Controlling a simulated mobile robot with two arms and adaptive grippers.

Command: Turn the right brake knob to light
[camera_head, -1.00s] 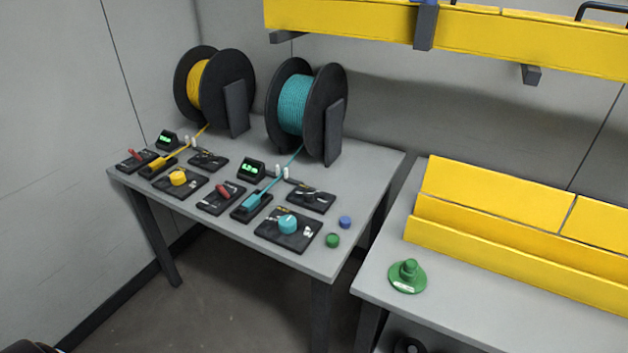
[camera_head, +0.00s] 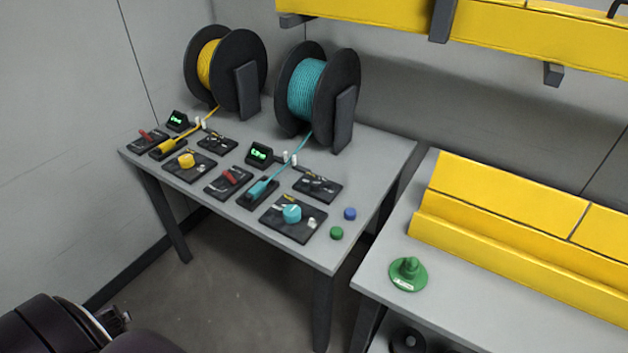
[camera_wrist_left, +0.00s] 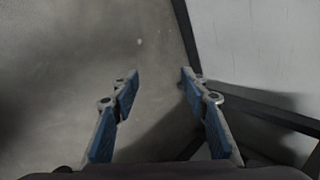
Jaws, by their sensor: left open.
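The right brake knob, teal (camera_head: 292,213), stands on a black plate (camera_head: 278,230) near the front right of the grey table. A yellow brake knob (camera_head: 186,160) sits on a similar plate to its left. The knobs' markings are too small to read. In the left wrist view my left gripper (camera_wrist_left: 160,78) is open and empty, its blue-padded fingers apart above the floor. In the head view my dark left arm shows at the bottom left, well apart from the table; its fingertips are not visible there. My right gripper is not in view.
A yellow spool (camera_head: 225,70) and a teal spool (camera_head: 317,95) stand at the table's back. Red levers (camera_head: 229,177), small green displays (camera_head: 260,154), and green (camera_head: 336,233) and blue (camera_head: 350,214) buttons share the tabletop.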

